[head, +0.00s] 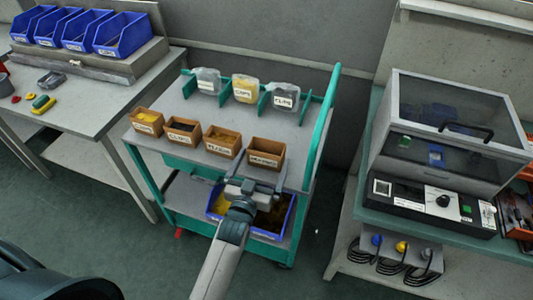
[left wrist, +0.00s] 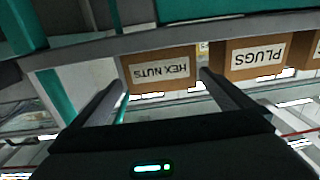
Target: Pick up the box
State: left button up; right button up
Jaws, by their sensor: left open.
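Several small brown open boxes stand in a row along the near edge of the cart's top shelf. The rightmost box (head: 266,153) looks nearly empty inside; its label reads HEX NUTS in the left wrist view (left wrist: 160,72), where it shows upside down. The box beside it (head: 222,142) is labelled PLUGS, also seen in the left wrist view (left wrist: 256,56). My left gripper (head: 254,178) is open and empty just in front of the HEX NUTS box. In the left wrist view its fingers (left wrist: 163,85) point at that box, one toward each side. My right gripper is not visible.
The teal cart (head: 325,115) carries clear containers (head: 245,88) at the back of its top. A blue bin (head: 284,222) sits on the lower shelf under my gripper. A bench with blue bins (head: 122,35) stands left, a clear-lidded machine (head: 450,115) right.

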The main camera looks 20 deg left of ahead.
aim_at(266, 150)
pick_arm(q)
jog(key=w+p, duration=0.1)
jog(key=w, duration=0.3)
jog(key=shift+a+r+p, duration=0.1)
jog(key=shift+r+p, duration=0.05)
jog(key=shift+p, duration=0.15)
jog(key=shift+w, duration=0.45)
jog(key=c, duration=0.9)
